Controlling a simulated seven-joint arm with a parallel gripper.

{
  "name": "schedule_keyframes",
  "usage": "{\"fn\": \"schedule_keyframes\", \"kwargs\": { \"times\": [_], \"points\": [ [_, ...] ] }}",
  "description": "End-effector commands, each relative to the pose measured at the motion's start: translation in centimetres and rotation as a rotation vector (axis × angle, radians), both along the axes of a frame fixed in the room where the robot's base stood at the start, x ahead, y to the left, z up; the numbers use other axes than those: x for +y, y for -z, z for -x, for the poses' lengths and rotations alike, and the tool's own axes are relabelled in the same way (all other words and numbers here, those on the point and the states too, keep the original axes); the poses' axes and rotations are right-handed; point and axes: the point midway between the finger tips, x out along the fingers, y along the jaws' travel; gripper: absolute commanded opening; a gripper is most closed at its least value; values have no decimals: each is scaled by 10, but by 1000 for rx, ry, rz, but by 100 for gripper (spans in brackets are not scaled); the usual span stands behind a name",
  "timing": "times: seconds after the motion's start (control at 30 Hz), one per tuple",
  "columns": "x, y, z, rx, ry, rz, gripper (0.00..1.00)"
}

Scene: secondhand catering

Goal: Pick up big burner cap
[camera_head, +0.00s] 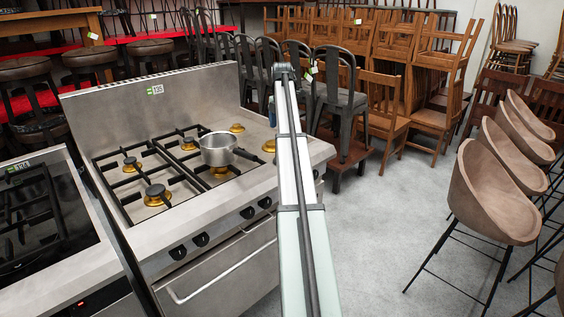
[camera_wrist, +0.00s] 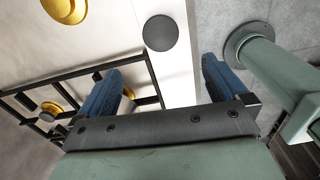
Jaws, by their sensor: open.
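A dark round disc, which looks like the big burner cap (camera_wrist: 160,33), lies flat on a pale strip at the stove's edge in the wrist view. I cannot make it out in the head view, where my arm covers part of the stove. My gripper (camera_wrist: 160,84) is open, with its two blue fingers apart and nothing between them. The cap lies beyond the fingertips, roughly in line with the gap and apart from them. The stove (camera_head: 150,235) has brass burners; a bare one (camera_head: 236,127) is at the back right.
A steel pot (camera_head: 217,148) stands on the stove with its handle pointing right. Black grates (camera_head: 125,187) and smaller capped burners (camera_head: 155,195) are on the left. A second stove (camera_head: 50,270) stands at left. Chairs (camera_head: 500,190) stand at right, with open floor (camera_head: 390,235) between.

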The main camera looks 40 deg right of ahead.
Motion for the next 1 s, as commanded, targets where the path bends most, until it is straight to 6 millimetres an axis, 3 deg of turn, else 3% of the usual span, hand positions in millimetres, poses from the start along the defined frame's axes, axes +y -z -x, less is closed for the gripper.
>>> {"fn": "schedule_keyframes", "kwargs": {
  "times": [0.17,0.63,1.0],
  "points": [
    [0,1,-4,1,2,6,100],
    [1,71,-3,1,2,4,100],
    [1,95,-1,1,2,5,100]
  ]
}}
